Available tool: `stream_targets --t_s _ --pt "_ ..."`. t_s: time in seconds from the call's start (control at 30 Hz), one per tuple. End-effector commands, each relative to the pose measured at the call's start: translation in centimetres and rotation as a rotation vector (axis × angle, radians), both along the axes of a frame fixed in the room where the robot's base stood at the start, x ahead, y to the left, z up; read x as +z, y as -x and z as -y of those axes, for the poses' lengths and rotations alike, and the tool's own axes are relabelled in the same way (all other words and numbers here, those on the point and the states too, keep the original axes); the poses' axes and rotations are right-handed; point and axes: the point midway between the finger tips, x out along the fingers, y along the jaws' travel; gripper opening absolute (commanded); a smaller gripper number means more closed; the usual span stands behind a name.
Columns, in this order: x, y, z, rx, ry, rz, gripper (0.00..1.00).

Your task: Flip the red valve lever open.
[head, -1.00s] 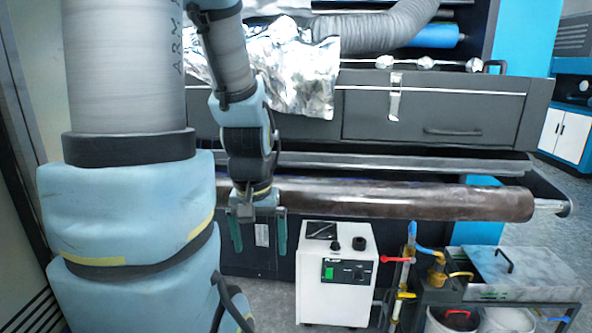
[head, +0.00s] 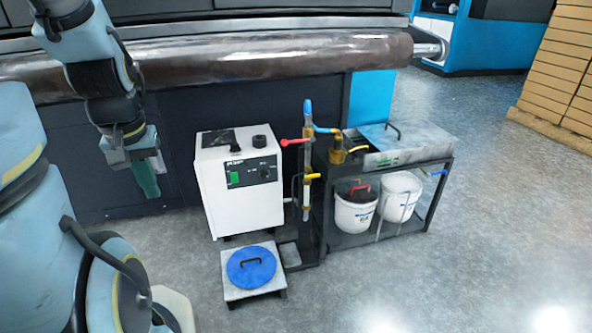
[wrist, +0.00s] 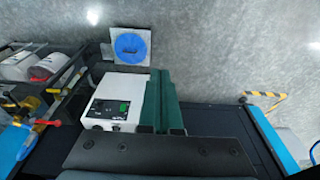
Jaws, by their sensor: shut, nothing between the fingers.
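The red valve lever (head: 292,142) sticks out to the left, roughly level, from an upright pipe stand (head: 307,170) with a blue top. It also shows at the left of the wrist view (wrist: 48,122). My gripper (head: 150,190) hangs at the left in the head view, pointing down, left of the white pump box (head: 238,185) and well apart from the lever. In the wrist view its green fingers (wrist: 160,75) are together with nothing between them.
A yellow lever (head: 312,176) sits lower on the same stand. A cart (head: 440,160) with white buckets (head: 355,212) stands to the right. A blue lid (head: 251,266) lies on a low platform in front. A long roller (head: 270,58) runs behind. Floor at right is clear.

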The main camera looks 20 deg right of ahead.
Motion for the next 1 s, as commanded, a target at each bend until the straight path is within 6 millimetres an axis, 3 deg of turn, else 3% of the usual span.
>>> stream_targets --t_s 0.03,0.37,0.6,0.8,1.0 --pt "-2.6 -0.1 0.1 -0.008 -0.004 -0.003 0.00" --pt "-11.6 -0.8 0.4 -0.104 -0.059 -0.052 0.00" --pt "-19.9 -1.9 0.7 -0.324 -0.220 -0.184 0.00" --pt "-23.6 -3.9 0.3 -0.572 -0.471 -0.320 0.00" --pt "-25.3 -7.3 0.4 -0.808 -0.780 -0.413 0.00"
